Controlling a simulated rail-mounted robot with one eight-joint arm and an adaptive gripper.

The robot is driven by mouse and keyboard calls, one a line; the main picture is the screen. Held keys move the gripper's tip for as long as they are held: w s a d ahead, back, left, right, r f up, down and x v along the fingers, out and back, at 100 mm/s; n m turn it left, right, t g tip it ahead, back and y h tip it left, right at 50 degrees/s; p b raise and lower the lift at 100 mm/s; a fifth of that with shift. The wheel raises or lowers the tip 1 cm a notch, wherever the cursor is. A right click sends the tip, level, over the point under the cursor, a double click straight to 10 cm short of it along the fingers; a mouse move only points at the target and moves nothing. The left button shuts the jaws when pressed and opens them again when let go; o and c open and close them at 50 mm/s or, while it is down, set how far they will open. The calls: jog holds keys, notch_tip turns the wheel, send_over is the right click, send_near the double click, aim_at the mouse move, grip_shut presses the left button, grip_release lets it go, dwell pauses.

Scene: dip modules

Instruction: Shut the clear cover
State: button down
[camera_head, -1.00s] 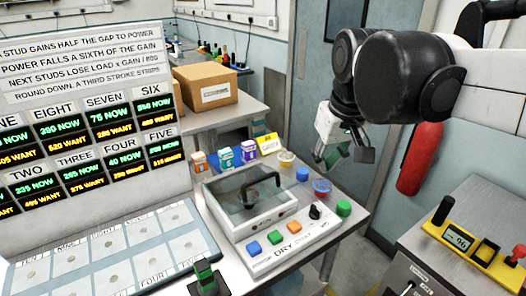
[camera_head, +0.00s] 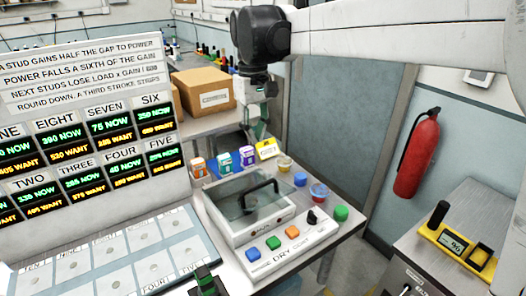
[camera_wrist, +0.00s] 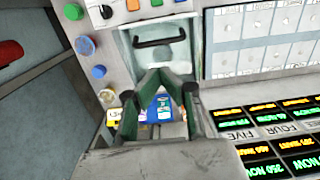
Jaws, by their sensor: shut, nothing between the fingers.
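The clear cover (camera_head: 236,203) with its black arched handle (camera_head: 262,190) is on top of the white machine marked DRY (camera_head: 288,247). It looks about flat over the machine's box, but I cannot tell whether it is fully down. In the wrist view the cover (camera_wrist: 140,64) and handle (camera_wrist: 153,43) are beyond the fingertips. My gripper (camera_head: 257,134) hangs behind the machine, past its far edge, apart from the cover. Its green fingers (camera_wrist: 155,78) are shut and empty.
Small cartons (camera_head: 223,161) and a yellow sign (camera_head: 266,149) stand behind the machine. A display board (camera_head: 85,120) rises at left. A cardboard box (camera_head: 206,90) sits farther back.

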jog(key=f, duration=0.8)
jog(key=f+p, duration=0.1)
jog(key=f, duration=0.4)
jog(key=shift+s+d, duration=0.15)
jog(key=shift+s, duration=0.25)
jog(key=shift+f, duration=0.1)
